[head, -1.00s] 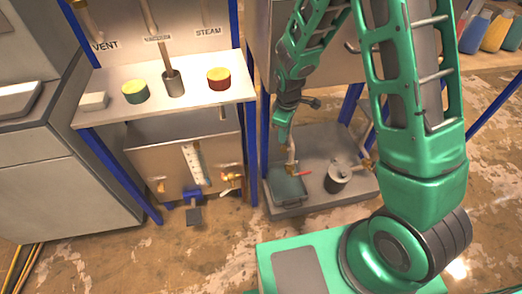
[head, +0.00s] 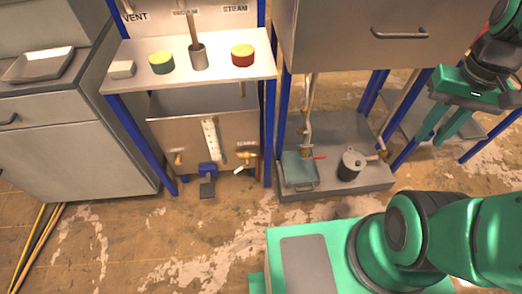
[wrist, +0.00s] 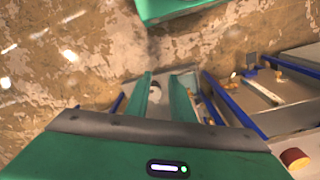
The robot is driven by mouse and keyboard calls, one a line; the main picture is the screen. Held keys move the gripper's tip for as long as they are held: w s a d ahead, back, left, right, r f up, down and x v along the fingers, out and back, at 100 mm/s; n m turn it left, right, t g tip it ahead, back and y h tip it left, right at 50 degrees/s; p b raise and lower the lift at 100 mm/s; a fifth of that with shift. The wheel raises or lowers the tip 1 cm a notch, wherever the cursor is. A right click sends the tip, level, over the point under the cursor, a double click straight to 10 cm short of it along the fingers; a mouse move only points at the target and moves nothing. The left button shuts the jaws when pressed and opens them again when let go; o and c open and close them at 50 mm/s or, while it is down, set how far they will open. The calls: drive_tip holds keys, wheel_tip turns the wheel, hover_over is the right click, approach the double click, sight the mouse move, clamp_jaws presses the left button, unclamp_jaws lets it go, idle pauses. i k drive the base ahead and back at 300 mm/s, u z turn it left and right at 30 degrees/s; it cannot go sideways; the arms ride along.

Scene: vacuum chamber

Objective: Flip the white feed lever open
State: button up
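The white feed lever (head: 239,171) is a small pale handle below a brass valve (head: 246,156), low on the right of the steel panel (head: 180,135). In the wrist view a small white spot by the brass fitting (wrist: 233,75) seems to be the same lever, too small to read its angle surely. My gripper (head: 436,138) is at the far right of the head view, well away from the lever. Its two green fingers are apart and empty; they also show in the wrist view (wrist: 163,88), with a metal pot beyond them.
A grey platform (head: 335,187) carries a pot (head: 351,165) and a red-handled valve (head: 318,157). Open floor lies in front.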

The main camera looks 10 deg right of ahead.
sight(239, 169)
drive_tip(key=u, duration=0.85)
drive_tip(key=k, duration=0.45)
drive_tip(key=z, duration=0.2)
drive_tip(key=i, duration=0.45)
